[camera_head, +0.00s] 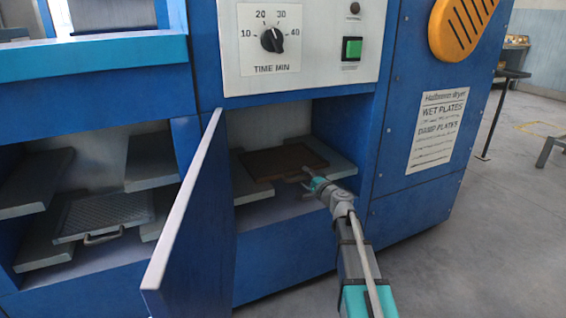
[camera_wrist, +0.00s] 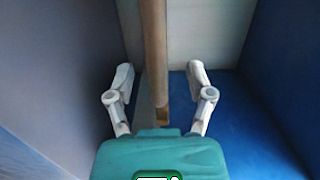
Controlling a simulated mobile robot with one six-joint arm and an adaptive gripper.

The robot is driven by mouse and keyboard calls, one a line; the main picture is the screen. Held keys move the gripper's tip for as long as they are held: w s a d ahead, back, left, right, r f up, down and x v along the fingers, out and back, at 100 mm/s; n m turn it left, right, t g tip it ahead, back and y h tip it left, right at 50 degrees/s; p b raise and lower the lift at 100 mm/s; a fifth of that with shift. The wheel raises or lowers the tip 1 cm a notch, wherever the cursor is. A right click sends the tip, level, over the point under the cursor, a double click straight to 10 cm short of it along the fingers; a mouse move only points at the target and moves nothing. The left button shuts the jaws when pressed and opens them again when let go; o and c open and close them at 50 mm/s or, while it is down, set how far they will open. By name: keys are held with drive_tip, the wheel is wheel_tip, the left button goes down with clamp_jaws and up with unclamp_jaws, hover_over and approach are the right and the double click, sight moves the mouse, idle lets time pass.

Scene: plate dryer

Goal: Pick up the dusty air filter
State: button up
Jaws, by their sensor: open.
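The dusty air filter, a flat dark brown panel (camera_head: 284,161), lies in the open right compartment of the blue machine. My gripper (camera_head: 306,176) is at that compartment's opening, close to the panel's front right edge. In the wrist view my gripper (camera_wrist: 160,82) has its two fingers spread. A narrow brown edge (camera_wrist: 153,50), apparently the filter's, runs between them, with gaps visible on both sides. No finger visibly presses on it.
A blue door (camera_head: 188,200) stands open left of the compartment. Grey ledges (camera_head: 255,185) flank the filter. A grey mesh panel with a handle (camera_head: 103,213) lies in the left compartment.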

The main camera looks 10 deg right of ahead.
sight(299, 172)
drive_tip(key=shift+x, duration=2)
drive_tip(key=shift+f, duration=0.1)
clamp_jaws()
